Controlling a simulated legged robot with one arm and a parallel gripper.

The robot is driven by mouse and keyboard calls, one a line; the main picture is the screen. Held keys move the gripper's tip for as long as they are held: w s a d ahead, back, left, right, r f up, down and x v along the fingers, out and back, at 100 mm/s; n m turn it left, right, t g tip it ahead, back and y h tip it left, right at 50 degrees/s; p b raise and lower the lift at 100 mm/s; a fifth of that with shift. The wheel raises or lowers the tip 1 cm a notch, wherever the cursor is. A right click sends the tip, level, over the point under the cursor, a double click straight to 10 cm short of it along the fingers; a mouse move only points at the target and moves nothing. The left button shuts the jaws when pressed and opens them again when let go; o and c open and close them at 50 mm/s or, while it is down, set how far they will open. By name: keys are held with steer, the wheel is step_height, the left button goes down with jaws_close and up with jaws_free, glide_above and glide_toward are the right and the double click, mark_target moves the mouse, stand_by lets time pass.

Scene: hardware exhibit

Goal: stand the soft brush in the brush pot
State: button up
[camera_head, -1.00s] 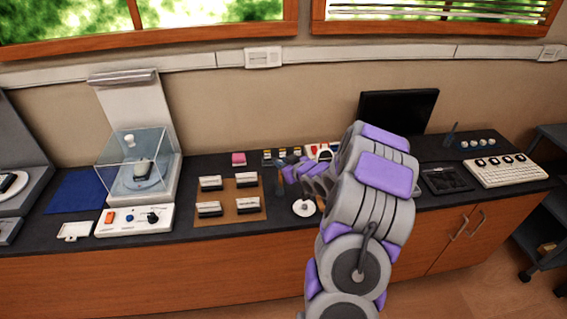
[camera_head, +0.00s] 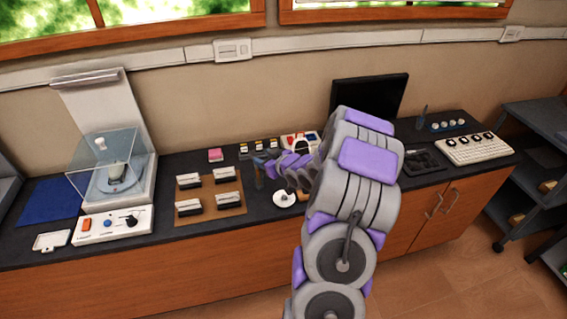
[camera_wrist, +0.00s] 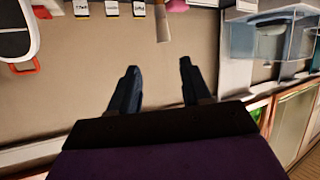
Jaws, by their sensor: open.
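My gripper (camera_head: 259,164) is over the middle of the counter; its two dark fingers (camera_wrist: 156,78) are spread with nothing between them in the wrist view. A tan, handle-like piece (camera_wrist: 162,22) shows beyond the fingertips there, apart from them; I cannot tell if it is the soft brush. In the head view a dark upright shape (camera_head: 260,177) is just below the fingertips; I cannot tell if it is the pot or part of my gripper. A small brownish piece (camera_head: 295,186) lies by a white disc (camera_head: 284,198), partly hidden by my arm. I cannot identify the brush pot clearly.
A glass-covered instrument (camera_head: 108,165) stands at left. A brown mat (camera_head: 209,196) with several black-and-white blocks is left of my gripper. A dark monitor (camera_head: 369,95) and white panel (camera_head: 478,148) are right.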

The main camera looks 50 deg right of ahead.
steer(key=p+v, duration=0.3)
steer(key=v, duration=1.1)
stand_by(0.5)
